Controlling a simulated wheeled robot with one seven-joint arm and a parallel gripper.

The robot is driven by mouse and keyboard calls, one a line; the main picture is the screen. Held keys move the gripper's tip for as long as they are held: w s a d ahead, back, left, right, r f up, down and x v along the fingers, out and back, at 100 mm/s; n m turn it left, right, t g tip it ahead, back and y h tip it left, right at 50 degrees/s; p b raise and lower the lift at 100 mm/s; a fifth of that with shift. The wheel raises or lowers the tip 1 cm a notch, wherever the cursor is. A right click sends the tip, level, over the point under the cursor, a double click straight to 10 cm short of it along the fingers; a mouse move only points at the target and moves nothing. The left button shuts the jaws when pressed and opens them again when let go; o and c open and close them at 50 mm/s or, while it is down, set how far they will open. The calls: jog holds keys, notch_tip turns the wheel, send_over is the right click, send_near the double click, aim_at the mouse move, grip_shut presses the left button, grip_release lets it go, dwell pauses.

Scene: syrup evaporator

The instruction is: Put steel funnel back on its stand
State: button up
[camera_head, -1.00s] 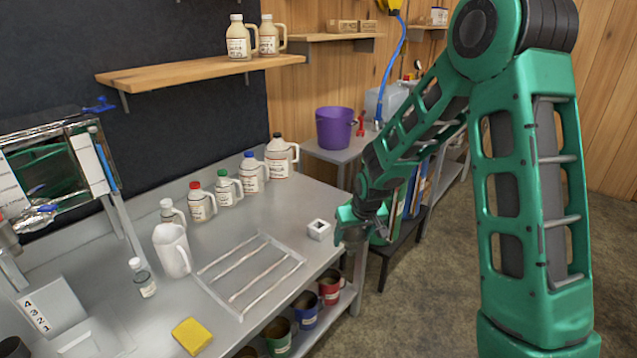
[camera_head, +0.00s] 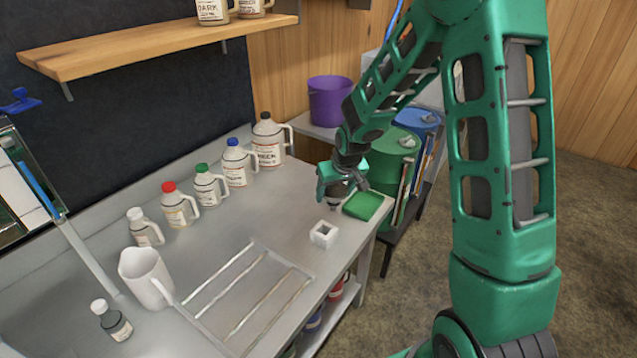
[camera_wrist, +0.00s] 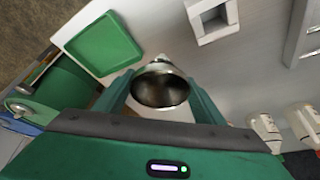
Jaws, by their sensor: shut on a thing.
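The steel funnel (camera_wrist: 162,84) is held between the two fingers of my gripper (camera_wrist: 160,92), its wide dark mouth facing the wrist camera. In the head view my gripper (camera_head: 338,192) is over the bench's far right corner, and the funnel is mostly hidden there. A small white square block with a square opening (camera_head: 323,234), which looks like the stand, sits on the bench just below and in front of my gripper. It shows at the top of the wrist view (camera_wrist: 208,22), apart from the funnel. Its opening looks empty.
A green tray (camera_head: 364,206) lies at the bench's right edge, close beside my gripper. Several syrup jugs (camera_head: 237,167) line the back. A white pitcher (camera_head: 146,278) and a wire rack (camera_head: 246,295) are toward the front left. A purple bucket (camera_head: 328,101) stands beyond.

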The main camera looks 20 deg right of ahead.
dwell(0.3)
jog(key=shift+r, duration=0.15)
jog(key=s+a+r+n+g+y, duration=0.35)
jog(key=s+a+r+n, duration=0.35)
jog(key=n, duration=0.6)
jog(key=shift+t+y, duration=0.25)
jog(key=shift+t, duration=0.2)
jog(key=shift+s+d+f, duration=0.1)
jog(key=shift+d+f, duration=0.05)
jog(key=shift+f, duration=1.2)
jog(key=shift+s+d+f, duration=0.1)
jog(key=shift+f, duration=1.3)
jog(key=shift+s+d+f, duration=0.1)
jog(key=shift+d+f, duration=0.05)
jog(key=shift+f, duration=1.2)
jog(key=shift+s+d+r, duration=0.1)
jog(key=shift+s+d, duration=0.05)
jog(key=shift+f, duration=0.45)
